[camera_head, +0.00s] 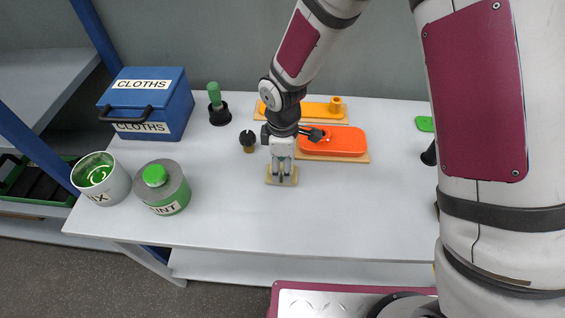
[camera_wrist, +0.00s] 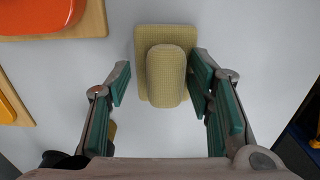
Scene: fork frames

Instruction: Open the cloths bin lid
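The cloths bin (camera_head: 178,118) is a blue box at the back left of the table, with CLOTHS labels on its top and front. Its lid (camera_head: 170,74) looks shut, with a black bar handle (camera_head: 125,114) along the front. My gripper (camera_head: 281,175) is well to the right of the bin, low over the table and pointing down. In the wrist view, its green-padded fingers (camera_wrist: 160,80) are apart, on either side of a beige block with a rounded grip (camera_wrist: 165,76). The right finger is close to the grip; a gap shows at the left finger.
A paint tin (camera_head: 170,198) and a metal bucket (camera_head: 112,186) stand in front of the bin. A green-handled tool (camera_head: 214,94) in a black holder stands right of it. Orange (camera_head: 345,141) and yellow (camera_head: 312,110) items on boards lie behind my gripper. The table's front middle is clear.

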